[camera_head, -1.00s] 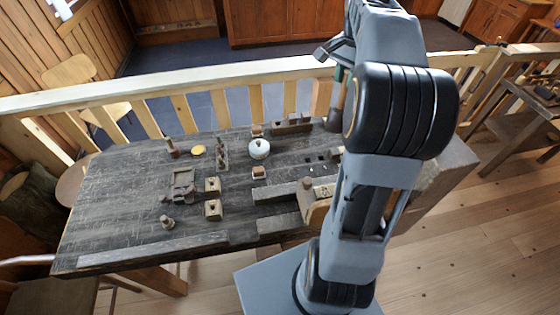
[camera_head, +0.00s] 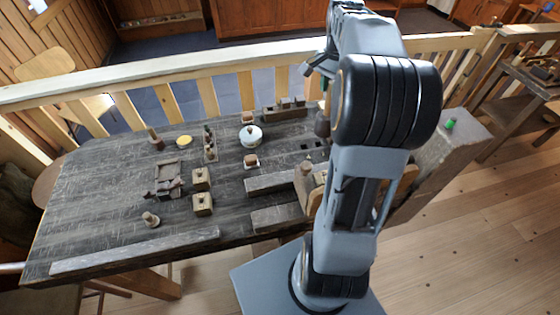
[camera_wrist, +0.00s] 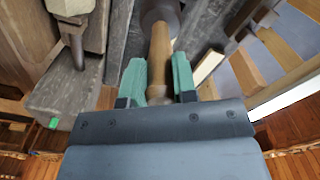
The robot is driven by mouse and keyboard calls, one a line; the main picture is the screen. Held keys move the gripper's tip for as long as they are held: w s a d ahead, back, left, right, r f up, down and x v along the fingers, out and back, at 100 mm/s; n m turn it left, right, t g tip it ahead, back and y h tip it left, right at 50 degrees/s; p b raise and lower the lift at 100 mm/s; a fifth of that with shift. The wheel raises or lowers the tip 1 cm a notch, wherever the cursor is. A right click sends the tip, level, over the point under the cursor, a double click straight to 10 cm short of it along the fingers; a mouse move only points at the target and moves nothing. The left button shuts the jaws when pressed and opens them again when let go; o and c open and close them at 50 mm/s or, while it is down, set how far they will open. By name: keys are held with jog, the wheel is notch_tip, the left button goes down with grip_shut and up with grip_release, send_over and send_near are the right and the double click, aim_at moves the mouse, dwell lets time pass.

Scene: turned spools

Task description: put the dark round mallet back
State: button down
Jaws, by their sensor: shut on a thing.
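My gripper (camera_wrist: 158,85) has green fingertips and is shut on the wooden handle of the dark round mallet (camera_wrist: 160,42). The handle runs away from my gripper to the dark round head at the top edge of the wrist view, where the head is partly cut off. In the head view the mallet's dark head (camera_head: 322,124) hangs beside my arm over the back right of the bench. My fingertips are mostly hidden there behind my arm. I cannot tell whether the head touches anything.
The dark bench (camera_head: 110,205) holds a white lidded pot (camera_head: 250,136), small wooden blocks (camera_head: 202,203), a yellow disc (camera_head: 184,141) and a knobbed piece (camera_head: 150,219). A pale railing (camera_head: 200,79) runs behind it. A green piece (camera_head: 449,124) sits at the right end.

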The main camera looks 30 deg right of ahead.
jog(key=w+a+f+p, duration=0.1)
jog(key=w+a+f, duration=0.2)
jog(key=a+f, duration=0.3)
jog(key=w+a+f+p, duration=0.2)
jog(key=w+a+f, duration=0.1)
jog(key=a+f, duration=0.3)
jog(key=shift+a+f, duration=0.3)
jog(key=shift+f, duration=0.65)
jog(key=shift+f, duration=0.2)
jog(key=c, duration=0.9)
grip_release()
